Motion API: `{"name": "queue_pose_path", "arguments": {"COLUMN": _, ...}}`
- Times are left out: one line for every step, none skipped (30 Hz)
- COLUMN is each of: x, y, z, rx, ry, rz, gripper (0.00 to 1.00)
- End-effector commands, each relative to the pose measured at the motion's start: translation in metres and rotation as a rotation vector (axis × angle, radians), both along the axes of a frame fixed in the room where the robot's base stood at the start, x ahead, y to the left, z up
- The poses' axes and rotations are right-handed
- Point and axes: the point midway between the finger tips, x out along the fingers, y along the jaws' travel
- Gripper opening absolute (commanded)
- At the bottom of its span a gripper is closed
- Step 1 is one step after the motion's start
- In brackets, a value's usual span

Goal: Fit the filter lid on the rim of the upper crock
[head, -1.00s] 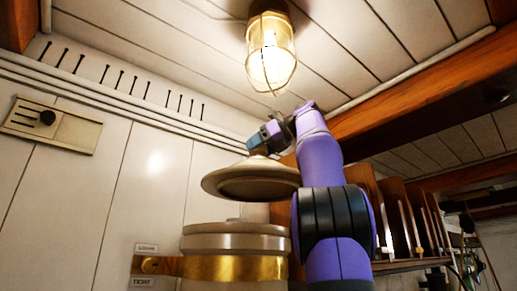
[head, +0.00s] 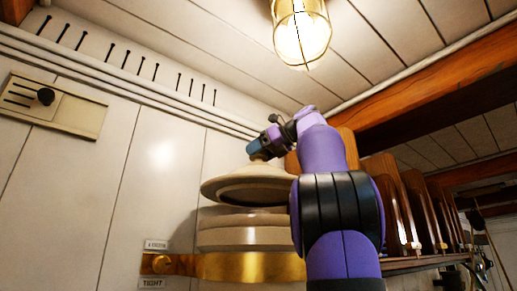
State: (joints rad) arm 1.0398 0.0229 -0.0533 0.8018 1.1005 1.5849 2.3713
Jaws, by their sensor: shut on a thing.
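The filter lid (head: 228,189) is a wide cream disc with a dark underside and a knob on top. My gripper (head: 258,151) is shut on its knob from above. The lid sits slightly to the left of the crock's centre and looks a little tilted. My purple arm hides the right side of both lid and crock.
A caged lamp (head: 301,33) hangs from the ceiling above. A wooden rack with upright dividers (head: 412,205) stands at right, behind my arm. A brass latch (head: 160,263) with small labels is on the white wall at left, beside the crock.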

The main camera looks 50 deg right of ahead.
Motion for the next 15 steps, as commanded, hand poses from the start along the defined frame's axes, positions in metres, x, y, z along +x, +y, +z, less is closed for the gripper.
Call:
{"name": "queue_pose_path", "arguments": {"x": -0.001, "y": 0.003, "z": -0.003, "rx": 0.000, "ry": -0.002, "rz": 0.000, "gripper": 0.00}}
{"name": "queue_pose_path", "arguments": {"x": -0.001, "y": 0.002, "z": -0.005, "rx": 0.000, "ry": -0.002, "rz": 0.000, "gripper": 0.00}}
{"name": "queue_pose_path", "arguments": {"x": -0.001, "y": 0.001, "z": -0.007, "rx": -0.001, "ry": -0.003, "rz": -0.001, "gripper": 0.00}}
{"name": "queue_pose_path", "arguments": {"x": -0.001, "y": 0.001, "z": -0.009, "rx": 0.000, "ry": -0.003, "rz": 0.000, "gripper": 0.00}}
{"name": "queue_pose_path", "arguments": {"x": -0.001, "y": 0.001, "z": -0.011, "rx": 0.000, "ry": -0.003, "rz": 0.000, "gripper": 0.00}}
{"name": "queue_pose_path", "arguments": {"x": -0.001, "y": 0.002, "z": -0.014, "rx": 0.000, "ry": -0.003, "rz": 0.000, "gripper": 0.00}}
{"name": "queue_pose_path", "arguments": {"x": -0.001, "y": 0.002, "z": -0.016, "rx": 0.000, "ry": -0.003, "rz": 0.001, "gripper": 0.00}}
{"name": "queue_pose_path", "arguments": {"x": -0.001, "y": 0.002, "z": -0.018, "rx": 0.000, "ry": -0.003, "rz": 0.001, "gripper": 0.00}}
{"name": "queue_pose_path", "arguments": {"x": -0.001, "y": 0.002, "z": -0.022, "rx": 0.001, "ry": -0.003, "rz": 0.001, "gripper": 0.00}}
{"name": "queue_pose_path", "arguments": {"x": -0.001, "y": 0.002, "z": -0.024, "rx": 0.000, "ry": -0.003, "rz": 0.000, "gripper": 0.00}}
{"name": "queue_pose_path", "arguments": {"x": -0.001, "y": 0.002, "z": -0.026, "rx": 0.000, "ry": -0.003, "rz": 0.000, "gripper": 0.00}}
{"name": "queue_pose_path", "arguments": {"x": -0.001, "y": 0.002, "z": -0.029, "rx": -0.001, "ry": -0.003, "rz": 0.001, "gripper": 0.00}}
{"name": "queue_pose_path", "arguments": {"x": 0.000, "y": 0.002, "z": -0.031, "rx": 0.000, "ry": -0.003, "rz": 0.001, "gripper": 0.00}}
{"name": "queue_pose_path", "arguments": {"x": 0.000, "y": 0.002, "z": -0.033, "rx": 0.000, "ry": -0.003, "rz": 0.001, "gripper": 0.00}}
{"name": "queue_pose_path", "arguments": {"x": 0.000, "y": 0.002, "z": -0.036, "rx": 0.000, "ry": -0.002, "rz": 0.001, "gripper": 0.00}}
